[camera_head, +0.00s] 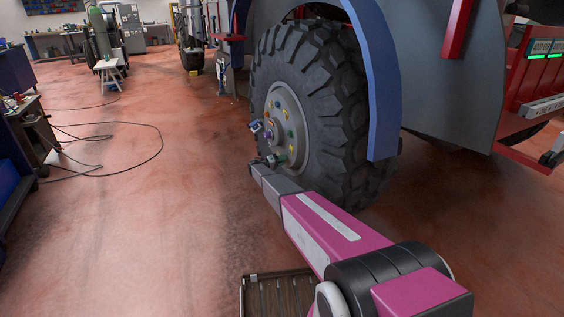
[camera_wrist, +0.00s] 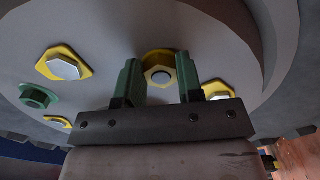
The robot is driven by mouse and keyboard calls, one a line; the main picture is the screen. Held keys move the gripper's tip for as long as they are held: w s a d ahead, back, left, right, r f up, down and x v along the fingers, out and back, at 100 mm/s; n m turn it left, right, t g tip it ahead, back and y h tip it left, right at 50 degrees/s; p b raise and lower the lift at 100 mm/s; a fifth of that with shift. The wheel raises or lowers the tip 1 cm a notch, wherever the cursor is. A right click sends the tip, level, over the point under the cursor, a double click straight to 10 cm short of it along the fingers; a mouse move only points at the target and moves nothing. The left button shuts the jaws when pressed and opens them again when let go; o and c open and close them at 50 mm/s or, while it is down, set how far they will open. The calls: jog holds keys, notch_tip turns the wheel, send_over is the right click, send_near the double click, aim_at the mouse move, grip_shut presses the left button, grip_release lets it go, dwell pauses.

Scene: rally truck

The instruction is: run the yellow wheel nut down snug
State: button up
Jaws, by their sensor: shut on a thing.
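The yellow wheel nut (camera_wrist: 160,74) sits between the two green fingers of my gripper (camera_wrist: 158,66) in the wrist view. It is on a round grey stud end, with a darker yellow piece behind it. The fingers are shut on its sides. In the head view my gripper (camera_head: 284,157) reaches the lower part of the grey wheel hub (camera_head: 299,112) on the big truck tire (camera_head: 332,110). The nut is too small to make out clearly there. How far it stands off the hub cannot be told.
Other hub fasteners surround it in the wrist view: a silver nut with a yellow tag (camera_wrist: 64,66), a green nut (camera_wrist: 38,97) and another tagged nut (camera_wrist: 217,90). A blue fender (camera_head: 384,90) arches over the tire. Open floor (camera_head: 165,210) lies left, with loose cable (camera_head: 155,152).

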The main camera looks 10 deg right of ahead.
jog(key=m, duration=1)
jog(key=shift+w+a+f, duration=0.2)
jog(key=shift+m, duration=0.4)
jog(key=o, duration=0.9)
jog(key=shift+o, duration=0.2)
jog(key=v, duration=1)
jog(key=shift+a, duration=0.4)
jog(key=shift+s, duration=0.1)
